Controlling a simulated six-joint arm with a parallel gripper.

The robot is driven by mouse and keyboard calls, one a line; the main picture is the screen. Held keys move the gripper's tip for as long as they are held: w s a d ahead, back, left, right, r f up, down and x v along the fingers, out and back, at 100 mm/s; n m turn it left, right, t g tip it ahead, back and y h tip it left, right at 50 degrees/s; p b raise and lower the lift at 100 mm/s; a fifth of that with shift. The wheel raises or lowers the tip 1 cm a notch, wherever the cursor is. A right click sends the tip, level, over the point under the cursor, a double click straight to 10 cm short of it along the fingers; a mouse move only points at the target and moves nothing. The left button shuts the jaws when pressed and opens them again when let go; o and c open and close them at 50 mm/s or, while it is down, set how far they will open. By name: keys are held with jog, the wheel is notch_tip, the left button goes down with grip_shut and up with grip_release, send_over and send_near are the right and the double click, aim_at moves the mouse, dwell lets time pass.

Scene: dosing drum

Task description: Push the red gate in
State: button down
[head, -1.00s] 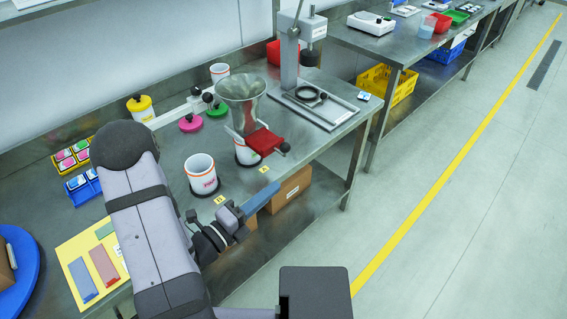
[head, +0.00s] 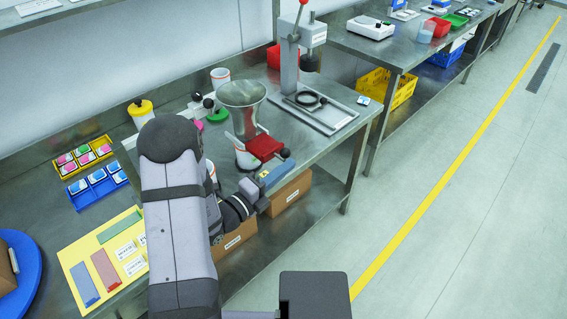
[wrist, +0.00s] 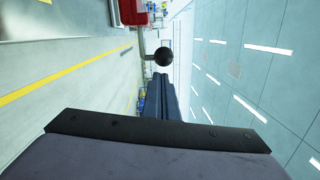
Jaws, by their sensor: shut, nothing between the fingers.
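The red gate (head: 265,147) sticks out to the front right from under the metal hopper (head: 241,95), with a black knob (head: 286,153) on its outer end. In the wrist view the red gate (wrist: 132,11) is at the top edge, and its black knob (wrist: 164,56) stands just beyond my fingertips. My gripper (head: 282,170) is shut and empty, close to the knob on its outer side. In the wrist view the dark blue fingers (wrist: 168,90) point at the knob; I cannot tell whether they touch it.
A white container (head: 246,160) stands under the hopper. Another white cup is mostly hidden behind my arm. A press stand (head: 290,65) is behind to the right. Cardboard boxes (head: 291,192) sit on the shelf below. The floor right of the bench is clear.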

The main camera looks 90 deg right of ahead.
aim_at(263, 155)
jog(key=shift+w+d, duration=0.15)
jog(key=shift+d, duration=0.1)
jog(key=w+d+b, duration=0.4)
jog(key=w+d, duration=0.1)
jog(key=w, duration=0.1)
jog(key=shift+d+f+b, duration=0.1)
jog(key=shift+d+b, duration=0.2)
jog(key=shift+d, duration=0.1)
jog(key=shift+w+d+r, duration=0.1)
jog(key=shift+r, duration=0.15)
